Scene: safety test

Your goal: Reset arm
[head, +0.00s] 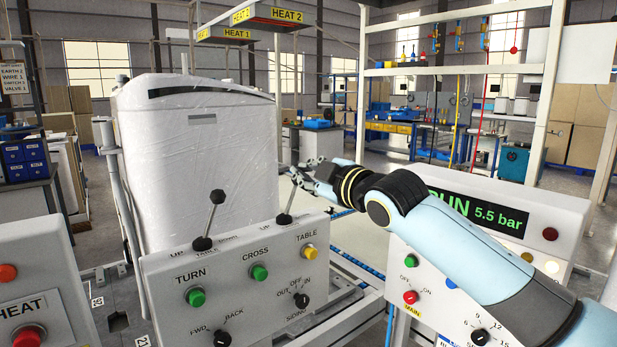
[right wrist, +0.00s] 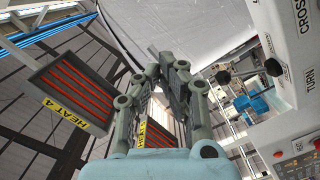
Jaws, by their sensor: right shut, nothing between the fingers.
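My right arm comes in from the lower right in the head view. Its gripper (head: 296,174) is beside the upper right part of the control box (head: 215,285), close to the right lever (head: 292,200); I cannot tell whether it touches the lever. In the right wrist view the gripper (right wrist: 166,62) has its fingertips together with nothing between them. The left lever (head: 210,220) leans a little to the right. My left gripper is not in view.
A large plastic-wrapped white unit (head: 205,165) stands behind the control box. A display panel reading 5.5 bar (head: 490,215) is at the right, partly behind my arm. A HEAT box (head: 40,290) is at the left. Heater panels (head: 270,22) hang overhead.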

